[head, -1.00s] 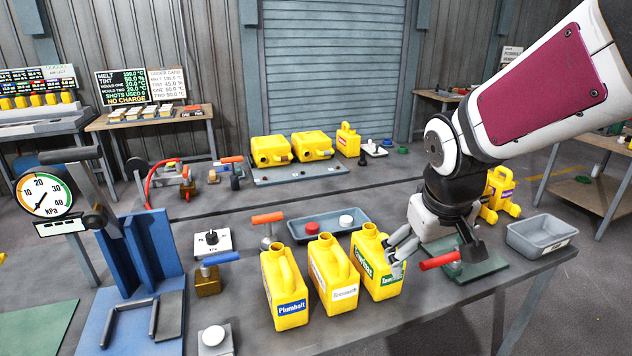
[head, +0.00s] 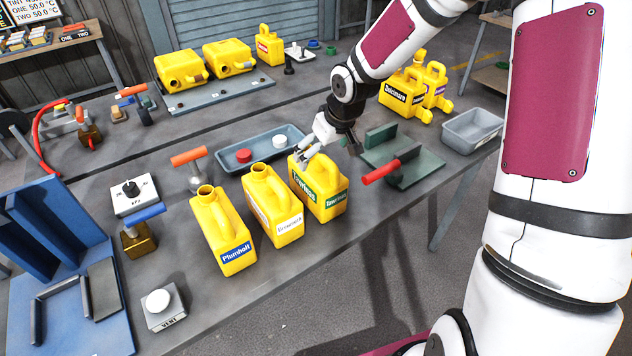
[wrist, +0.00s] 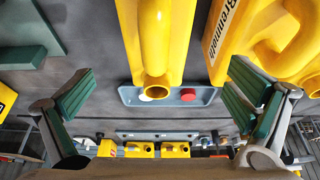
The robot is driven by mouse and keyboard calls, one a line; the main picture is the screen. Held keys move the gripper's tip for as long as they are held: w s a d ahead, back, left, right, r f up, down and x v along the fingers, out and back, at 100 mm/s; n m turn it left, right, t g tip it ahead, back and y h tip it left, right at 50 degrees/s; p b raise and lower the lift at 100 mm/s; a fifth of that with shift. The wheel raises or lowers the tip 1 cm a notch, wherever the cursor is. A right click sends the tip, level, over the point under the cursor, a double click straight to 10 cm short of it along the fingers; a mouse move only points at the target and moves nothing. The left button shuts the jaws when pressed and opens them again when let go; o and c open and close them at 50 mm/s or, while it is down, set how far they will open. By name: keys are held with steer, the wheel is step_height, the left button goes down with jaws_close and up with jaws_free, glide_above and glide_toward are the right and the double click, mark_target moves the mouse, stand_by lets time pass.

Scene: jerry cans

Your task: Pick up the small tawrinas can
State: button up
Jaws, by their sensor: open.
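The can with green Tawrinas labels (head: 322,196) is yellow and stands upright at the right end of a row of three cans in the head view. In the wrist view a yellow can with its handle and open spout (wrist: 157,50) shows in the middle, probably the same one. My gripper (head: 318,146) is at the top rear of this can in the head view. In the wrist view my gripper (wrist: 163,95) is open, with one green-padded finger on each side of the can's spout in the picture. Whether a finger touches it I cannot tell.
A can with a white label (head: 274,212) stands close on the left, then the Plumholt can (head: 222,235). A grey tray (head: 218,168) with red and white caps lies behind. A green fixture with a red handle (head: 392,170) is close right. A smaller can (head: 268,47) stands far back.

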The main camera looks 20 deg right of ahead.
mark_target(317, 167)
steer(key=x, duration=0.8)
steer(key=shift+d+f, duration=0.25)
steer(key=shift+f, duration=0.05)
steer(key=c, duration=1.7)
steer(key=shift+w+r, duration=0.1)
steer(key=shift+r, duration=0.05)
